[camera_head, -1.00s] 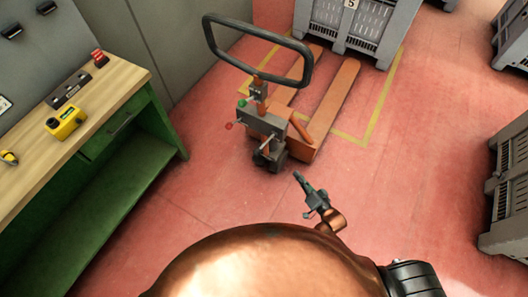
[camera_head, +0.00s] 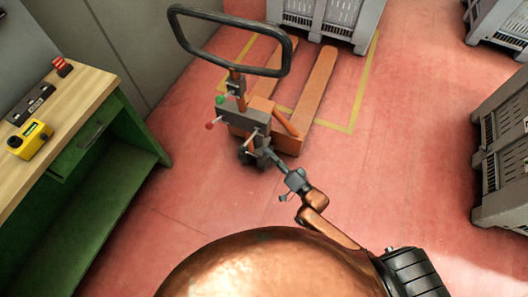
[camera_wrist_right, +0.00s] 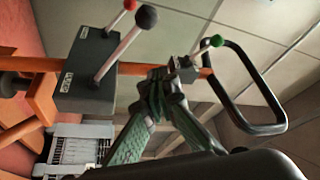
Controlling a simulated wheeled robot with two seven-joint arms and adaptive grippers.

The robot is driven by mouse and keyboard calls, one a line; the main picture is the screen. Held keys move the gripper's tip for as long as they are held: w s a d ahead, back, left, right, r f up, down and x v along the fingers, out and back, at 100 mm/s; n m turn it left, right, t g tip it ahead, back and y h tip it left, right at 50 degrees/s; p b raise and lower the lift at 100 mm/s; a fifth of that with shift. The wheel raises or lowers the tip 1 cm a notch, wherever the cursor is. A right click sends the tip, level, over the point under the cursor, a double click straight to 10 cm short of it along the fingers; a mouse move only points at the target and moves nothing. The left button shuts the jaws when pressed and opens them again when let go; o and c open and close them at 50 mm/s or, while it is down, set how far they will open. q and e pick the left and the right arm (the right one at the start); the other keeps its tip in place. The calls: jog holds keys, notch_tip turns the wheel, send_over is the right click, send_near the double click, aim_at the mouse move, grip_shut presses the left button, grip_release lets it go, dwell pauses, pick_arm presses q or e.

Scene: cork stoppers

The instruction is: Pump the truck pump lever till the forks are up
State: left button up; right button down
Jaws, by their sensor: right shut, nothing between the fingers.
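The orange pallet truck (camera_head: 290,138) stands on the red floor, its forks (camera_head: 321,85) low and pointing away from me. A looped dark handle (camera_head: 232,72) tops its upright column. The wrist view shows the block (camera_wrist_right: 88,75), a black-knobbed lever (camera_wrist_right: 123,45) and the green knob (camera_wrist_right: 217,40). My left gripper is out of view.
A grey crate (camera_head: 335,22) stands behind the truck, inside a yellow floor line (camera_head: 360,90). More grey crates (camera_head: 505,150) stand at the right. A green workbench (camera_head: 105,190) with a yellow device (camera_head: 32,140) is at the left. The floor right of the truck is free.

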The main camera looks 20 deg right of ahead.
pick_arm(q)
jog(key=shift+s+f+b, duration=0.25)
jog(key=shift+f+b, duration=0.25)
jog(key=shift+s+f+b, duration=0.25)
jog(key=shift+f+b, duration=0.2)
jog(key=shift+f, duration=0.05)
pick_arm(e)
jog(key=w+a, duration=0.4)
jog(key=a, duration=0.2)
jog(key=shift+w+a+f, duration=0.15)
jog(key=shift+w+f, duration=0.05)
jog(key=shift+w, duration=0.05)
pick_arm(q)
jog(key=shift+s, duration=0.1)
pick_arm(e)
jog(key=shift+f, duration=0.1)
